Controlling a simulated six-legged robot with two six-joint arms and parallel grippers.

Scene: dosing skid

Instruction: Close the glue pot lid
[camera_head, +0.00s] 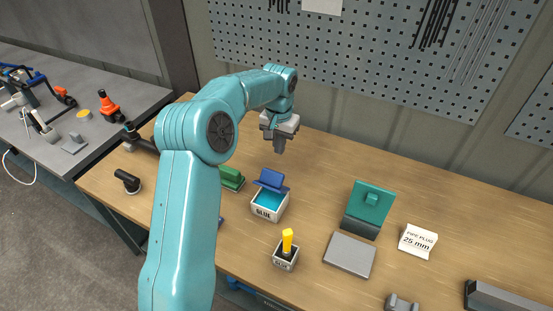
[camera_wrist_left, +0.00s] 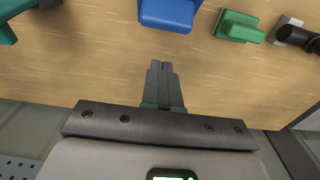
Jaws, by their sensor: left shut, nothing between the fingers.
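The glue pot (camera_head: 267,212) is a white box marked GLUE on the wooden bench, with a blue inside. Its blue lid (camera_head: 272,180) stands raised and tilted at the back edge, so the pot is open. My left gripper (camera_head: 279,148) is shut and empty, above the bench behind the pot and apart from the lid. In the left wrist view the shut fingers (camera_wrist_left: 160,68) point toward the blue lid (camera_wrist_left: 169,13), with bare wood between them. The pot's body is not clearly visible there. My right gripper does not show.
A green block (camera_head: 231,178) lies left of the pot, partly behind my arm. A small box with a yellow-handled tool (camera_head: 286,247) stands in front. A teal panel (camera_head: 370,203), a grey plate (camera_head: 349,255) and a pipe plug sign (camera_head: 417,241) are to the right. A pegboard (camera_head: 370,55) rises behind.

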